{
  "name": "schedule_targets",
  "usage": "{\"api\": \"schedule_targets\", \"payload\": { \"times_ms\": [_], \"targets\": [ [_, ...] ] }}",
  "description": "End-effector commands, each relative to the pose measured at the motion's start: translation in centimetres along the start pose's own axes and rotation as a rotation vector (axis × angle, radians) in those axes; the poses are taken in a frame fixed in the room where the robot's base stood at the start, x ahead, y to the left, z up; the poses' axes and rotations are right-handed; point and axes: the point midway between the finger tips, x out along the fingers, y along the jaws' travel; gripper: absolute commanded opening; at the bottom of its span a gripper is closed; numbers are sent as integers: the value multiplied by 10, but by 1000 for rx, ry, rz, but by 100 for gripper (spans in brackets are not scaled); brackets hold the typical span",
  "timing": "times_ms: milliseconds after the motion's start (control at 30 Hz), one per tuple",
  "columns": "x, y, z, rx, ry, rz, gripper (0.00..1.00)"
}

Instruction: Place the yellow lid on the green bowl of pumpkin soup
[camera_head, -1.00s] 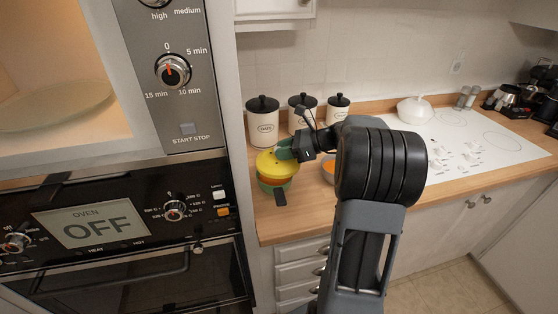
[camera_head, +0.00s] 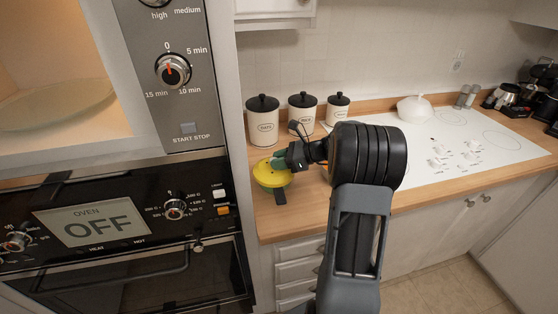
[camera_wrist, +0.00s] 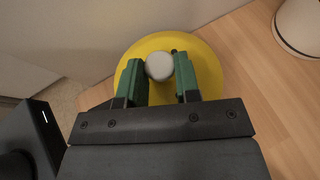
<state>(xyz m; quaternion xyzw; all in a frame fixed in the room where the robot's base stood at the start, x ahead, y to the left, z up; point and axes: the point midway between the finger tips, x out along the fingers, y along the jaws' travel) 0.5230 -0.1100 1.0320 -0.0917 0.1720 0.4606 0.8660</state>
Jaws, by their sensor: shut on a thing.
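The yellow lid (camera_head: 272,171) sits at the left of the counter, over the green bowl (camera_head: 277,191), of which only a part shows below it with a dark handle. In the wrist view the yellow lid (camera_wrist: 205,61) lies under my gripper (camera_wrist: 160,69), with its grey knob (camera_wrist: 159,67) between the fingers. My gripper (camera_head: 289,157) is shut on the knob from the right and above. The lid looks level or slightly tilted; whether it rests fully on the rim I cannot tell. The pumpkin soup is hidden.
White canisters with black lids (camera_head: 263,119) stand behind the bowl. A white cooktop (camera_head: 470,145) with a white pot (camera_head: 414,108) is to the right. The wall oven (camera_head: 115,225) stands close on the left. The counter's front edge is just before the bowl.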

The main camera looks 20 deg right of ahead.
Motion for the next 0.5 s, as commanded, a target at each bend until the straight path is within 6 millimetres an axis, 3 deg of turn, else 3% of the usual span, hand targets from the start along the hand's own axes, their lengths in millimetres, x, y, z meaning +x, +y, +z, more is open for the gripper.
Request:
{"api": "schedule_targets", "payload": {
  "times_ms": [67,100,367,500],
  "targets": [
    [1,0,-2,0,0,0,6],
    [1,0,-3,0,0,0,31],
    [1,0,-2,0,0,0,56],
    [1,0,-2,0,0,0,56]
  ]
}}
